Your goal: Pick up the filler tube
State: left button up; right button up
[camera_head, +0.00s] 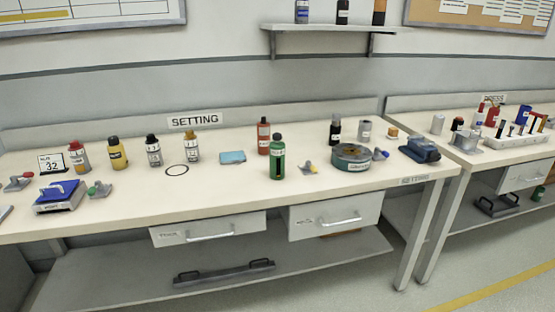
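No thing in view is clearly marked as the filler tube, and the labels are too small to read. Several tube-like things stand upright on the benches. They include a grey cylinder (365,131) at the right of the setting bench, a dark bottle (335,130) beside it, a green bottle (277,158) near the front edge and a red-brown bottle (263,137) behind it. Another grey cylinder (438,124) stands on the press bench at the right. Neither of my grippers is in view.
The setting bench (225,178) holds a black ring (177,170), a blue cloth (232,157), a round tin (351,158), a blue device (420,150) and several bottles at the left. A rack (516,139) stands on the press bench. Its drawers look shut. Floor shows at lower right.

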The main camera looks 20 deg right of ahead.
aim_at(276, 151)
jog(key=z, duration=1.65)
jog(key=i, duration=2.05)
jog(key=u, duration=3.25)
